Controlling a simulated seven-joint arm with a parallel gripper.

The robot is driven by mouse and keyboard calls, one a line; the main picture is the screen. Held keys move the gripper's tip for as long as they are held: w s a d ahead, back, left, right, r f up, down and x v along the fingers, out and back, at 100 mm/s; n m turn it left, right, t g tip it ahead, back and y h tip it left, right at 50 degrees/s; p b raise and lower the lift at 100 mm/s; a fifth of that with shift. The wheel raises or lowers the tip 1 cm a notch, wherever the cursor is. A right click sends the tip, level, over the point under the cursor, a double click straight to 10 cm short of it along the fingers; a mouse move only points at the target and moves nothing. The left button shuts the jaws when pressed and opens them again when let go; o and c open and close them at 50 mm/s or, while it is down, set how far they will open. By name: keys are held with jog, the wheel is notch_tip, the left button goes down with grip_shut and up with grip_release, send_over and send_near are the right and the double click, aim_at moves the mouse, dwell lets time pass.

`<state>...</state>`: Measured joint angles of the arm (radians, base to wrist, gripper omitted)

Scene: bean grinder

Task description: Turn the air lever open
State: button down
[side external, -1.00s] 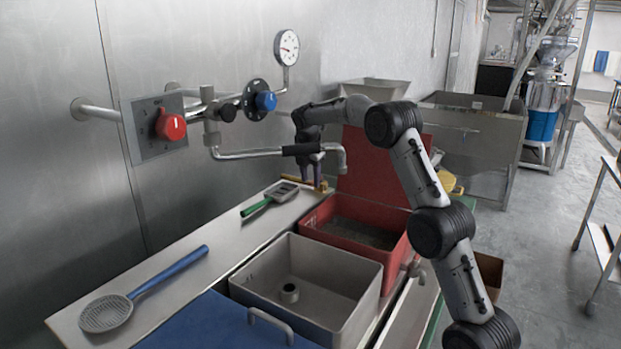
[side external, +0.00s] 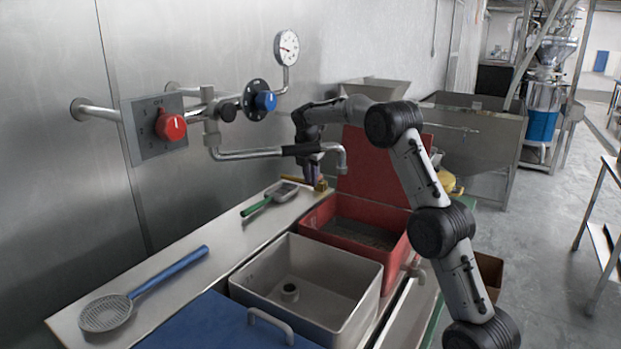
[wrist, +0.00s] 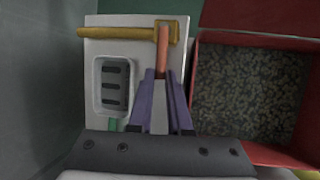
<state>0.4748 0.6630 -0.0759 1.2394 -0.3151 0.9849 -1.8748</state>
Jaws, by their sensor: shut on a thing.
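The air lever appears as an orange-red handle (wrist: 163,50) on a yellow fitting in the wrist view. The handle lies nearly upright in that picture, roughly square to the yellow bar (wrist: 115,33). My gripper (wrist: 160,78) has its purple fingers closed around the lower end of the handle. In the side external view my gripper (side external: 314,172) points down at the far end of the counter, partly behind the black-sleeved spout pipe. A bit of the yellow fitting (side external: 322,185) shows beside it; the handle is hidden there.
A green-handled scoop (side external: 272,198) lies left of my gripper. A red bin (side external: 350,218) of beans with its lid up stands to the right. The pipe (side external: 250,154) with its spout passes close to my gripper. A blue-handled strainer (side external: 140,292) lies nearer.

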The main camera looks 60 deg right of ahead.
dwell(0.8)
jog(key=n, duration=0.1)
jog(key=s+n, duration=0.1)
jog(key=s+n+t+y, duration=0.1)
jog(key=shift+s+d+r+n, duration=0.1)
jog(key=shift+d+n, duration=0.2)
jog(key=shift+n, duration=0.1)
jog(key=shift+s+d+n+t+y, duration=0.35)
jog(key=shift+s+n, duration=0.1)
jog(key=shift+n, duration=0.45)
jog(key=shift+s+d+n+t+y, duration=0.25)
jog(key=shift+s+n+y, duration=0.15)
jog(key=shift+n, duration=0.5)
jog(key=c, duration=0.8)
grip_release()
jog(key=shift+s, duration=0.1)
jog(key=shift+c, duration=0.2)
jog(key=v, duration=1.3)
jog(key=shift+s+a+r, duration=0.2)
jog(key=shift+r, duration=0.1)
